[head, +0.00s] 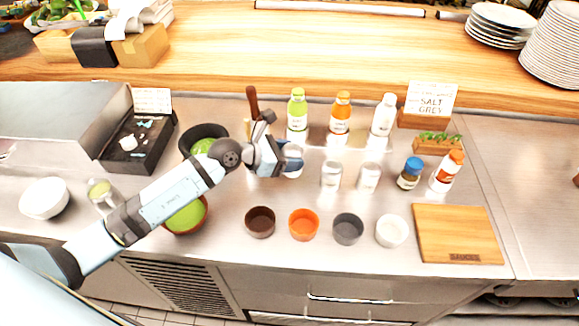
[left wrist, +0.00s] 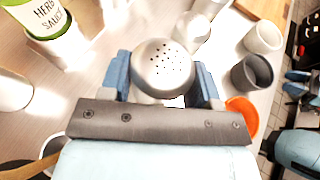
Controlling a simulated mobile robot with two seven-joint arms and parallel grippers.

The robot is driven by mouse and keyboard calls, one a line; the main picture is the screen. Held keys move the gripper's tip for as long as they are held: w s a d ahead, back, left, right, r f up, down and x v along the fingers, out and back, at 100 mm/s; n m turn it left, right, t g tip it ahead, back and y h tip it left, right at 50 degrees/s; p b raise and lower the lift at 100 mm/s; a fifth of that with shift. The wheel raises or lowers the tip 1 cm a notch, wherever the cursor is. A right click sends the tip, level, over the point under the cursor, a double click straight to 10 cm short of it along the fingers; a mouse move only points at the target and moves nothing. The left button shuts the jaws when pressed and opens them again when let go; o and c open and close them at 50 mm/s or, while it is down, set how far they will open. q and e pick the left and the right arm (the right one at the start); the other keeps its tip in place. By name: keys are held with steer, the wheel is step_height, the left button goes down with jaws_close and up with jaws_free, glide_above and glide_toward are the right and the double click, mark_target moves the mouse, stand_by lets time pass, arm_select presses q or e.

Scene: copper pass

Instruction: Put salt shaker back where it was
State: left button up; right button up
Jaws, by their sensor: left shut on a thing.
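My left gripper (head: 290,160) is shut on a silver shaker with a holed domed top; the shaker (left wrist: 164,68) sits between the blue fingers in the left wrist view. In the head view the fingers and wrist mostly hide it, and I cannot tell whether its base touches the counter. Two similar silver shakers (head: 331,175) (head: 369,177) stand upright to the right of the gripper. A card reading "SALT GREY" (head: 432,99) stands at the back right.
Green (head: 297,112), orange (head: 340,115) and white (head: 384,117) bottles stand behind the shakers. Several small cups, including an orange one (head: 303,225), line the front. A blue-capped jar (head: 410,174) and an orange-capped bottle (head: 447,173) stand right, behind a wooden board (head: 458,226).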

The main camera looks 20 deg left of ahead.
arm_select(q)
steer(key=shift+f, duration=2.3)
steer(key=shift+f+b, duration=0.15)
steer(key=shift+b, duration=0.15)
steer(key=o, duration=1)
steer(key=shift+c, duration=0.2)
